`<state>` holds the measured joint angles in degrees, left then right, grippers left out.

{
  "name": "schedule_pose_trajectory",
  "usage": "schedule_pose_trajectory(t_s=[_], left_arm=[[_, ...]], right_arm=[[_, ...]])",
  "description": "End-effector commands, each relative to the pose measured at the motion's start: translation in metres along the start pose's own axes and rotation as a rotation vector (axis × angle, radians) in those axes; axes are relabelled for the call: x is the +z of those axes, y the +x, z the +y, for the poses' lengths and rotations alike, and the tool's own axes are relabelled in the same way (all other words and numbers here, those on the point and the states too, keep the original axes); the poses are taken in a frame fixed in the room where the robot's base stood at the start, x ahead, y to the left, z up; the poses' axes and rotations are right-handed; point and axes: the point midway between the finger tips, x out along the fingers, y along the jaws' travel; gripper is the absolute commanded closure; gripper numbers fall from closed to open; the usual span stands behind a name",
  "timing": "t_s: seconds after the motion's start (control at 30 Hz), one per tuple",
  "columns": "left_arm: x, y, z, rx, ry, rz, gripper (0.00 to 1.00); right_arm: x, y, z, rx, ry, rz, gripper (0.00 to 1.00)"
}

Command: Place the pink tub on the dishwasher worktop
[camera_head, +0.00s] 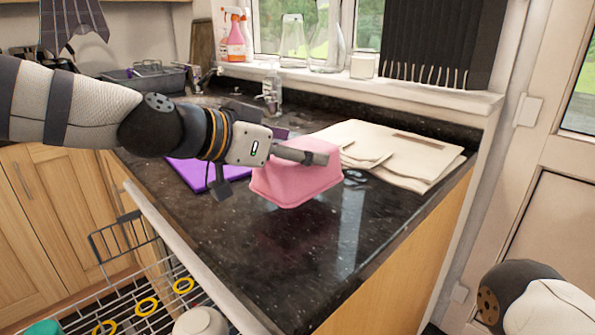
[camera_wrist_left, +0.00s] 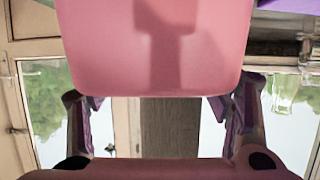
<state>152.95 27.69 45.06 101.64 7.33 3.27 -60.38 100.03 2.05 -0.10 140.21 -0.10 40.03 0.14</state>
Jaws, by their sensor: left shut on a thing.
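The pink tub (camera_head: 295,182) is over the dark speckled dishwasher worktop (camera_head: 290,255), near its middle. My left gripper (camera_head: 318,158) reaches in from the left and is shut on the tub at its upper side. The tub looks slightly tilted; I cannot tell whether its underside touches the worktop. In the left wrist view the tub (camera_wrist_left: 150,60) fills the upper middle, by the fingers of the left gripper (camera_wrist_left: 160,108). My right arm shows at the lower right, but its gripper is out of view.
Beige folded cloths or papers (camera_head: 385,150) lie right of the tub, and a purple mat (camera_head: 195,173) lies to its left. A clear bottle (camera_head: 272,92) stands behind. An open dishwasher rack (camera_head: 145,285) is at the lower left. The front worktop is clear.

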Motion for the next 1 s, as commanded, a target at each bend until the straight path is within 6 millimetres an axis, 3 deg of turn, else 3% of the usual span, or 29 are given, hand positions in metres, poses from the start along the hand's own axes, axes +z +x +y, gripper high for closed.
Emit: schedule_pose_trajectory(t_s=[0.2, 0.5, 0.53, 0.6, 1.0], left_arm=[[0.035, 0.019, 0.003, 0.003, -0.006, -0.005, 0.60], [0.036, 0.019, 0.003, 0.001, -0.001, -0.002, 0.60], [0.035, 0.019, 0.003, 0.000, -0.001, -0.002, 0.23], [0.035, 0.019, 0.003, 0.000, -0.001, -0.001, 0.07], [0.030, 0.013, 0.003, -0.001, 0.001, 0.001, 0.07]], right_arm=[[0.004, 0.010, 0.000, 0.001, -0.001, -0.023, 0.60], [0.004, 0.010, 0.000, 0.001, -0.001, -0.023, 0.60], [0.004, 0.010, 0.000, 0.001, -0.001, -0.022, 0.60], [0.004, 0.009, 0.000, 0.001, -0.001, -0.022, 0.60], [0.003, 0.007, 0.000, 0.001, -0.001, -0.016, 0.60]])
